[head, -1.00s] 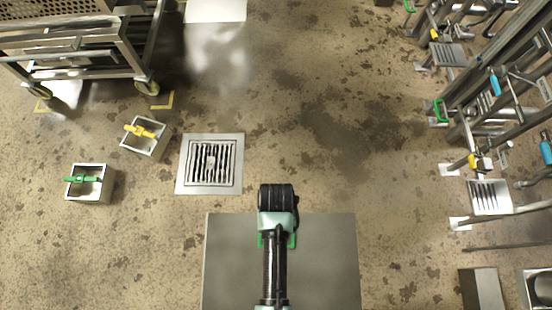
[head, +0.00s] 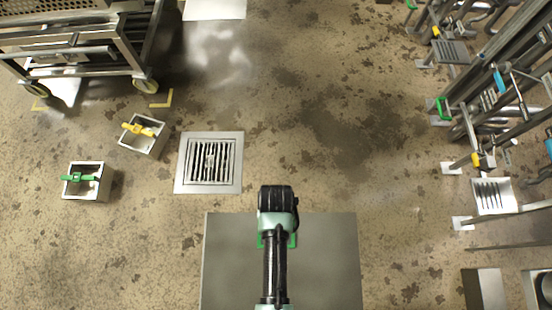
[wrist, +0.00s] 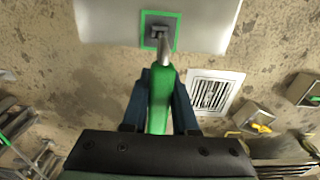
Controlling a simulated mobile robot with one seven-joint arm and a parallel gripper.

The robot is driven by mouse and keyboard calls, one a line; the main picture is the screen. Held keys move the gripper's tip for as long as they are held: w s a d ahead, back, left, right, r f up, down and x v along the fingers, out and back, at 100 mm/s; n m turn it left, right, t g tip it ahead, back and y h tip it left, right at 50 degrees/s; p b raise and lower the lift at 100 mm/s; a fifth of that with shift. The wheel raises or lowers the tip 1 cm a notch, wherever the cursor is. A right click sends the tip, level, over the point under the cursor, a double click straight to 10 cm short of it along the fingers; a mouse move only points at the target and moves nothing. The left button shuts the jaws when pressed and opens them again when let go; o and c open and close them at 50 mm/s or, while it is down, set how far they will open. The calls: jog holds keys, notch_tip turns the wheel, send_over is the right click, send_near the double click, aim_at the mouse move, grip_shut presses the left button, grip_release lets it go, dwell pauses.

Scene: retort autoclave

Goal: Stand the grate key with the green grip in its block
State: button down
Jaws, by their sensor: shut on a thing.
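In the wrist view my gripper (wrist: 161,92) is shut on the green grip of the grate key (wrist: 159,108). The key's metal shaft points away from me, towards a dark block (wrist: 158,27) inside a green square outline (wrist: 145,38) on a pale plate. In the head view my arm hides the gripper, key and block. Only green edges of the outline (head: 294,240) show beside the arm on the grey plate (head: 330,265).
A floor grate (head: 209,162) lies left of the plate. Two open boxes stand further left, one with a green handle (head: 78,177), one with a yellow handle (head: 138,129). A wheeled rack (head: 85,55) stands back left. Metal frames and pipes (head: 490,100) crowd the right. The middle floor is clear.

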jog(key=shift+f+b, duration=0.65)
jog(key=shift+f, duration=0.4)
jog(key=c, duration=0.6)
grip_release()
notch_tip(320, 180, up, 13)
jog(key=p, duration=0.6)
jog(key=shift+s, duration=0.1)
